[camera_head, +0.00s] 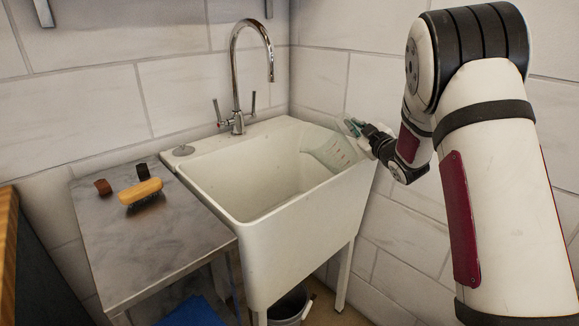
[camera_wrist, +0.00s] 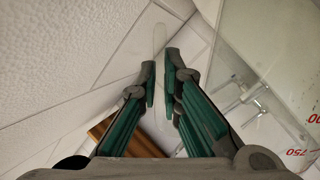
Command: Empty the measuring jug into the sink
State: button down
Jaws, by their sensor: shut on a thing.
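The measuring jug (camera_head: 333,152) is clear with red markings. It is tipped over the right part of the white sink (camera_head: 262,240), its body leaning left and down over the basin. My gripper (camera_head: 364,131) is at the jug's right side, above the sink's right rim. In the wrist view its green-padded fingers (camera_wrist: 160,82) are closed about a clear strip, seemingly the jug's handle. I cannot tell whether any liquid is in the jug.
A chrome tap (camera_head: 236,85) stands at the sink's back left. A bucket (camera_head: 288,305) stands under the sink. Tiled walls close off the back and right.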

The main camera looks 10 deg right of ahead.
jog(key=w+d+m+p, duration=0.1)
jog(key=d+m+p, duration=0.2)
jog(key=d+m, duration=0.3)
jog(key=shift+w+f+m, duration=0.2)
jog(key=shift+f+m, duration=0.1)
jog(key=shift+m, duration=0.9)
jog(key=shift+d, duration=0.1)
jog(key=shift+r+p, duration=0.15)
jog(key=shift+p, duration=0.15)
